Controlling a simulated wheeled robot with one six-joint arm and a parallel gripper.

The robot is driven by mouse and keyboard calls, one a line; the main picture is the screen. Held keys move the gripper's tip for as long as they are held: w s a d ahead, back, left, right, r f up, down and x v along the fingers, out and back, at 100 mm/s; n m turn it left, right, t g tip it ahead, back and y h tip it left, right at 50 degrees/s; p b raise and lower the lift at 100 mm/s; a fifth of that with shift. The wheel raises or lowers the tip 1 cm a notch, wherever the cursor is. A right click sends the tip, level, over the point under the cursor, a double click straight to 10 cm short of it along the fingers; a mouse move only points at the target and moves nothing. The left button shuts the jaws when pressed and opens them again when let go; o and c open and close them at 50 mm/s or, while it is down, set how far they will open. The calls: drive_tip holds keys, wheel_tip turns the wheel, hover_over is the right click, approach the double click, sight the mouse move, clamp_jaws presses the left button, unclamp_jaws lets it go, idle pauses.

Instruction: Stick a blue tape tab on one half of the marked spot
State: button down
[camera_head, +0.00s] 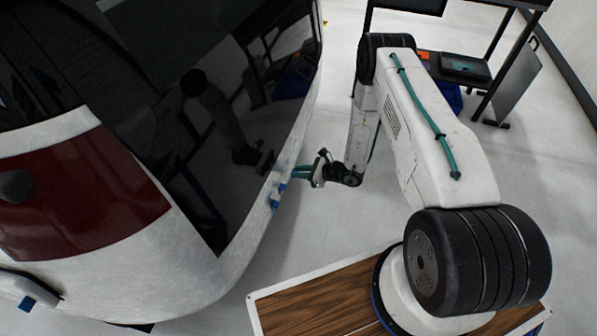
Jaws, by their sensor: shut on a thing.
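My gripper (297,173), with teal fingers, is at the side of the white vehicle (190,270), just right of its dark window. It is shut on what looks like a blue tape tab (283,187), small and partly hidden at the fingertips. Another small blue piece (275,205) shows just below, on the vehicle's edge. The fingertips are very close to the body; I cannot tell whether they touch it. The marked spot itself is too small and edge-on to make out.
A wood-topped surface (320,305) lies under my arm's base. A dark workbench (480,95) with a screen and blue items stands at the back right. The vehicle's glossy window (205,130) fills the left. Pale floor (325,225) is clear between vehicle and arm.

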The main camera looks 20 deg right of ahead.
drive_tip(key=s+d, duration=0.4)
drive_tip(key=shift+d, duration=0.4)
idle(0.6)
